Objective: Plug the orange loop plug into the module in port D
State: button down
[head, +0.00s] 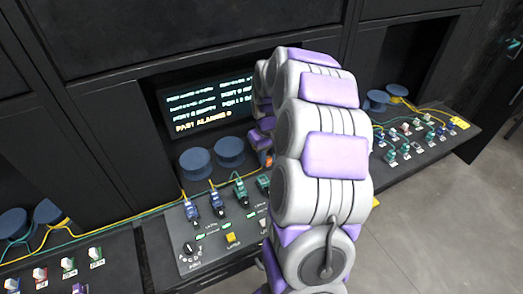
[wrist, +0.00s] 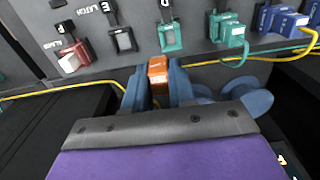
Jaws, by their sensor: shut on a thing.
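My gripper (wrist: 158,88) is shut on the orange loop plug (wrist: 157,72), which sits upright between its two blue fingers. The plug looks apart from both modules. In the head view, a bit of orange (head: 265,158) shows beside my arm, which hides most of the gripper.
A red module (wrist: 72,58) is at the left in the wrist view. Teal (wrist: 234,35) and blue (wrist: 287,22) plugs with cables sit at the right. A yellow cable (wrist: 60,89) runs below the panel. Blue spools (head: 196,163) stand behind the console beneath a screen (head: 205,105).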

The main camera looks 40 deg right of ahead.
jog(key=a, duration=0.1)
jog(key=a+f, duration=0.1)
jog(key=a+b, duration=0.1)
jog(key=shift+a+f, duration=0.2)
jog(key=shift+f, duration=0.15)
jog(key=d+f, duration=0.1)
jog(key=d+f+b, duration=0.1)
jog(key=f, duration=0.2)
jog(key=shift+d+f+b, duration=0.1)
jog(key=shift+d+b, duration=0.2)
jog(key=shift+d, duration=0.1)
jog(key=shift+a+r, duration=0.15)
jog(key=shift+a, duration=0.55)
jog(key=shift+a+r, duration=0.1)
jog(key=shift+a, duration=0.55)
jog(key=shift+s+d+f, duration=0.1)
jog(key=shift+d+f, duration=0.1)
jog(key=shift+d, duration=1.25)
jog(key=shift+a+r+p, duration=0.2)
jog(key=shift+a+p, duration=0.1)
jog(key=shift+a, duration=0.3)
jog(key=shift+d+f, duration=0.2)
jog(key=shift+d, duration=0.55)
jog(key=shift+a+r, duration=0.1)
jog(key=shift+a, duration=1.25)
